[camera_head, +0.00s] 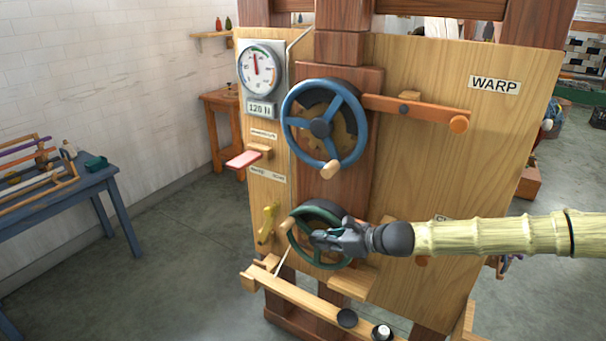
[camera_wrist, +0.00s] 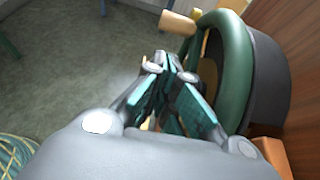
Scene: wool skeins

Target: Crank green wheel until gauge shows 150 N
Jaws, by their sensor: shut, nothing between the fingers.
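The green wheel (camera_head: 306,257) is on the lower part of the wooden panel, below a blue wheel. Its wooden crank knob (camera_head: 286,225) is at its upper left. The green wheel's rim also shows in the wrist view (camera_wrist: 236,70), with the knob (camera_wrist: 179,22) at the top. My gripper (camera_head: 318,238) is in front of the green wheel, hiding part of it, to the right of and below the knob. In the wrist view my gripper (camera_wrist: 165,62) is shut and empty, beside the rim and apart from the knob. The dial gauge (camera_head: 259,70) has a display (camera_head: 261,109) reading about 120 N.
The blue wheel (camera_head: 285,120) with its knob and an orange-brown lever (camera_head: 420,108) are above. A red-pink paddle (camera_head: 243,159) and a yellow lever (camera_head: 266,226) are at left. A wooden beam (camera_head: 300,302) juts out below. A blue table (camera_head: 92,185) stands far left; the floor between is clear.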

